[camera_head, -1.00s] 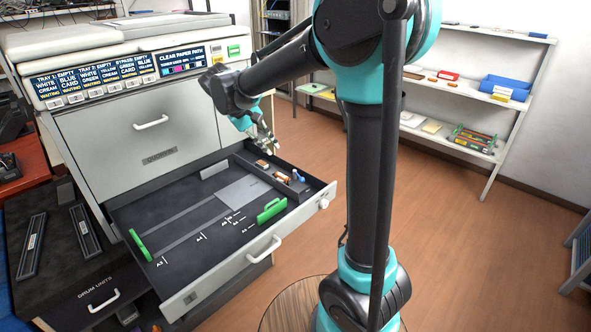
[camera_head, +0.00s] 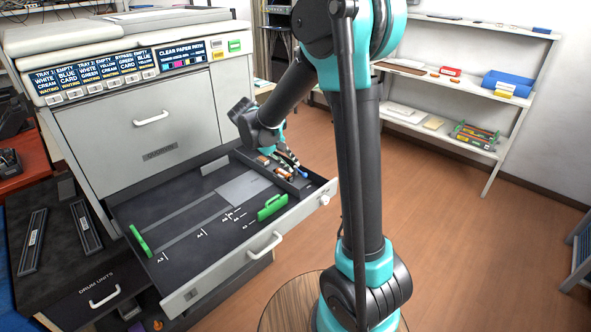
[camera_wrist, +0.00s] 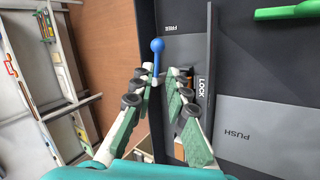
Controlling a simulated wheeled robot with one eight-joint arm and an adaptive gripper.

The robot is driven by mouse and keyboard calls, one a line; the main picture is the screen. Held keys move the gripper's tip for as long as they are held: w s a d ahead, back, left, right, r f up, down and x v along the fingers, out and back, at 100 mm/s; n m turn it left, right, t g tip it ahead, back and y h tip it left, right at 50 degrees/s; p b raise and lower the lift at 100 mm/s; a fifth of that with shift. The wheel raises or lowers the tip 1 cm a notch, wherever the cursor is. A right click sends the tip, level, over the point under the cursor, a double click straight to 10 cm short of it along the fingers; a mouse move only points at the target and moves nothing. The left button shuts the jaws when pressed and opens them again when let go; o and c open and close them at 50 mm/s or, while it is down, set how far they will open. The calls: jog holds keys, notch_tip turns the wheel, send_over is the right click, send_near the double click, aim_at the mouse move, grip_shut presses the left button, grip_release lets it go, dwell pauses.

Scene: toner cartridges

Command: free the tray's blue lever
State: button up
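The blue lever (camera_wrist: 157,46), a round knob on a thin stem, shows in the wrist view near the FREE label (camera_wrist: 170,29). The LOCK label (camera_wrist: 203,88) is lower and to its right. My gripper (camera_wrist: 160,73) is open, with its fingertips apart just below the knob. The stem runs down between them, close to the left finger; I cannot tell whether they touch. In the head view my gripper (camera_head: 289,157) reaches into the right rear compartment of the open tray (camera_head: 165,219), at the lever, which it partly covers.
Green paper guides stand at the tray's right (camera_head: 272,207) and left (camera_head: 140,242). Small orange and brown items (camera_head: 280,172) lie in the compartment beside my fingers. A grey divider wall (camera_wrist: 210,60) runs right of my gripper. The tray's middle is clear.

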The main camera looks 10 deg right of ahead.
aim_at(300, 172)
jog(key=shift+x, duration=1.85)
jog(key=shift+c, duration=0.3)
grip_shut()
jog(key=shift+s+d+n+t+y, duration=0.1)
jog(key=shift+n+t+y, duration=0.15)
jog(key=shift+n, duration=0.3)
jog(key=shift+d+n+t+y, duration=0.15)
jog(key=shift+n+t, duration=0.2)
jog(key=shift+n, duration=0.2)
